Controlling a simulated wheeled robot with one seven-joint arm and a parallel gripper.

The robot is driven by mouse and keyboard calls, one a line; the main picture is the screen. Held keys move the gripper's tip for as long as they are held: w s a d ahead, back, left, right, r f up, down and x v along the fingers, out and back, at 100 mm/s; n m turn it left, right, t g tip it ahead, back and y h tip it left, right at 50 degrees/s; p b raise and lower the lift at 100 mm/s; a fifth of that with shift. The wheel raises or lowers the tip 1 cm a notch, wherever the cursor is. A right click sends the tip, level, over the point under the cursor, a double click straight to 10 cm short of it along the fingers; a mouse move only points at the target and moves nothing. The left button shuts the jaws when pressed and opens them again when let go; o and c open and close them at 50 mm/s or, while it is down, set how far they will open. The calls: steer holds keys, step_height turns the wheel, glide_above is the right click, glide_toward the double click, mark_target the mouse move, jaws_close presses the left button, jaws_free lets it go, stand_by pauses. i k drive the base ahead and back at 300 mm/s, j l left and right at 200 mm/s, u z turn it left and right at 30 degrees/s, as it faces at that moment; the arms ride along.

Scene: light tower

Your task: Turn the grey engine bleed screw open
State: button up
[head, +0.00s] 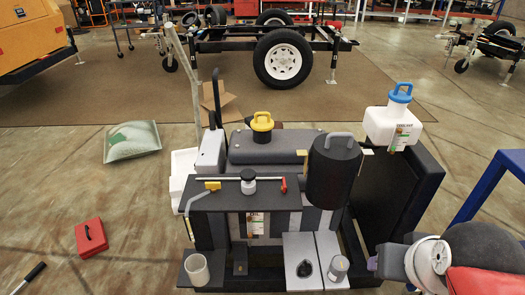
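The engine unit (270,150) stands in the middle of the head view. No part is clearly marked as the bleed screw. A short grey cylinder (338,268) stands at the front right of the unit, next to a light grey panel with a black knob (305,269). Either could be a turning part; I cannot tell which is the bleed screw. My gripper (374,263) is at the lower right, beside the grey cylinder and apparently apart from it. My own arm hides much of the gripper, and its finger opening does not show.
A black canister (333,172) with a grey handle rises behind the grey cylinder. A white jug (392,125) with a blue cap stands at the back right. A yellow cap (262,124) and a white cup (197,269) are on the unit. A blue frame (485,190) stands right.

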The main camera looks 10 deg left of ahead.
mark_target(214, 186)
steer(key=u, duration=1.35)
